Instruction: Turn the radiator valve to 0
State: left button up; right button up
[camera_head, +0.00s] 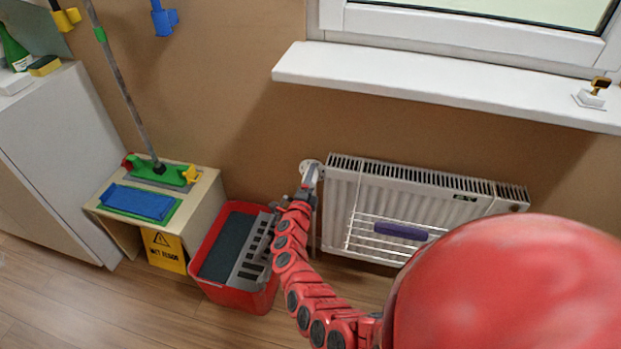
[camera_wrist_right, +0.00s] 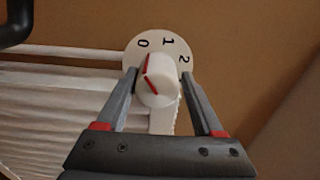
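The radiator valve is a white round knob (camera_wrist_right: 158,80) with a red mark, set on a white dial (camera_wrist_right: 133,52) numbered 0, 1 and 2. The red mark points to the upper left, toward the 0 side. My right gripper (camera_wrist_right: 158,76) has one finger on each side of the knob, with no clear gap seen. In the head view my right gripper (camera_head: 311,177) reaches the valve at the radiator's upper left corner and hides most of it. The white radiator (camera_head: 340,200) hangs under the window sill. My left gripper is not in view.
A red bucket (camera_head: 212,289) stands left of my right arm. A small bench (camera_head: 207,206) with a mop and a yellow wet floor sign (camera_head: 164,251) is farther left. A rack with a purple item (camera_head: 400,231) hangs on the radiator front. The window sill (camera_head: 400,82) juts out above.

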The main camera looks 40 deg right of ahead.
jog(key=shift+a, duration=0.15)
jog(key=shift+s+a+f, duration=0.1)
jog(key=shift+s+a, duration=0.1)
jog(key=shift+a, duration=0.05)
jog(key=p+v, duration=0.1)
jog(key=v, duration=1.5)
jog(key=shift+s+a, duration=0.2)
jog(key=shift+s, duration=0.15)
